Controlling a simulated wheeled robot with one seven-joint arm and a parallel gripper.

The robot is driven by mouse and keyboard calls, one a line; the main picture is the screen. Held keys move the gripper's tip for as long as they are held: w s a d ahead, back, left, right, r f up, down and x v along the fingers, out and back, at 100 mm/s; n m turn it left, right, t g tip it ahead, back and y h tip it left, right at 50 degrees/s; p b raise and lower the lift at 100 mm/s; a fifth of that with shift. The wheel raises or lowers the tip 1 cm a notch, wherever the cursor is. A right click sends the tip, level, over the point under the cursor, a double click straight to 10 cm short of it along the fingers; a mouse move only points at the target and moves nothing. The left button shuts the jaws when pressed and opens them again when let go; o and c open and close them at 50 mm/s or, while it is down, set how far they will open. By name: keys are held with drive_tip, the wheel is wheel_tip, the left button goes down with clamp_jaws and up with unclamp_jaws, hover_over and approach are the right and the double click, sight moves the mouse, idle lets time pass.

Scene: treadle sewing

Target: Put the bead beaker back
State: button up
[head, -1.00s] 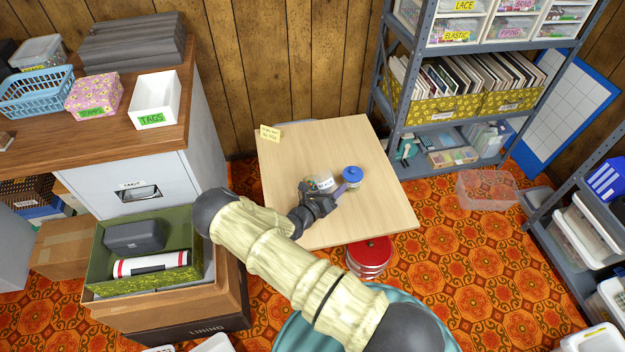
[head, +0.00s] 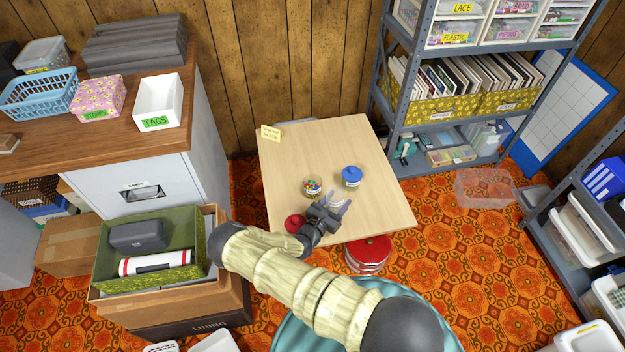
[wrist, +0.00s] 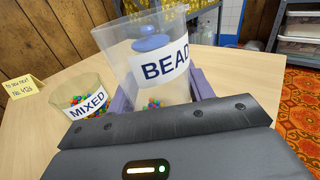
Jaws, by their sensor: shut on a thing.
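The clear bead beaker (wrist: 138,70), with a white label reading "BEAD", is between the purple fingers of my gripper (wrist: 158,95) in the wrist view. My gripper is shut on it. In the head view, my gripper (head: 334,208) is over the front part of the light wooden table (head: 280,165), and the beaker (head: 337,200) is partly hidden by it. A few coloured beads show low through the beaker's wall; I cannot tell whether they are inside it. A clear cup labelled "MIXED" (wrist: 75,95), holding coloured beads, stands to the left; it also shows in the head view (head: 313,187).
A small red object (head: 294,223) is at the table's front left. A yellow note (head: 270,132) is at the back left corner. A red-topped stool or tin (head: 368,252) stands in front.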

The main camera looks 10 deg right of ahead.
drive_tip(key=shift+s+m, duration=0.1)
drive_tip(key=shift+m, duration=0.2)
drive_tip(key=shift+d, duration=0.1)
